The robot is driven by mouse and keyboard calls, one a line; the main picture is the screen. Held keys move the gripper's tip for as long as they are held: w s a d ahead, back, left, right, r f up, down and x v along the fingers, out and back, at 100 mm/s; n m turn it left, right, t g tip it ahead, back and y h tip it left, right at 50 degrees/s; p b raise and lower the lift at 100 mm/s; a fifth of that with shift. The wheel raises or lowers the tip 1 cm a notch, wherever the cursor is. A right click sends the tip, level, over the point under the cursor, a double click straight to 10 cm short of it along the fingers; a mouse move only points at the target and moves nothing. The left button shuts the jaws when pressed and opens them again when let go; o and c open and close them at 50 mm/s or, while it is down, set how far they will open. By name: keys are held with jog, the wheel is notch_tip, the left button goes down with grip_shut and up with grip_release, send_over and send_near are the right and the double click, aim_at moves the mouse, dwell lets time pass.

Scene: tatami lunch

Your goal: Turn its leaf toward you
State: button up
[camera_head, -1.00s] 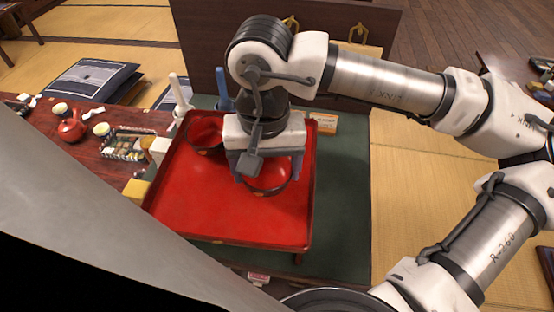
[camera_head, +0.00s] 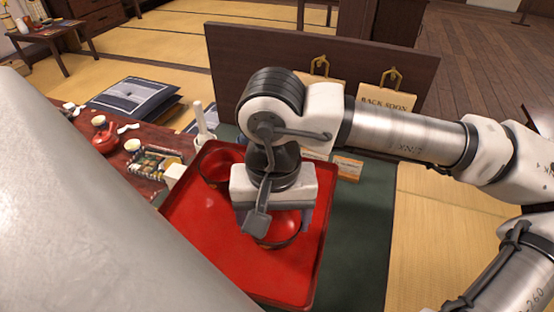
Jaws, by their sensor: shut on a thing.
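A red lacquer bowl (camera_head: 287,233) with a dark rim stands on the red tray (camera_head: 268,278), towards its right side. My gripper (camera_head: 268,220) points down over this bowl and is shut on it. The gripper body hides much of the bowl, and I see no leaf on the part that shows. A second red bowl (camera_head: 213,172) stands at the tray's back left corner, partly hidden behind my gripper.
A dark wooden panel (camera_head: 240,75) with hanging signs (camera_head: 380,112) stands behind the tray. At left, a low table holds a red teapot (camera_head: 104,142) and a food box (camera_head: 155,162).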

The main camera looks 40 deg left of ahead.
jog(key=shift+f+b, duration=0.3)
jog(key=shift+b, duration=0.05)
dwell(0.4)
jog(key=o, duration=1)
jog(key=shift+o, duration=0.2)
jog(key=shift+r, duration=0.15)
jog(key=shift+r+p, duration=1.65)
jog(key=shift+r, duration=0.8)
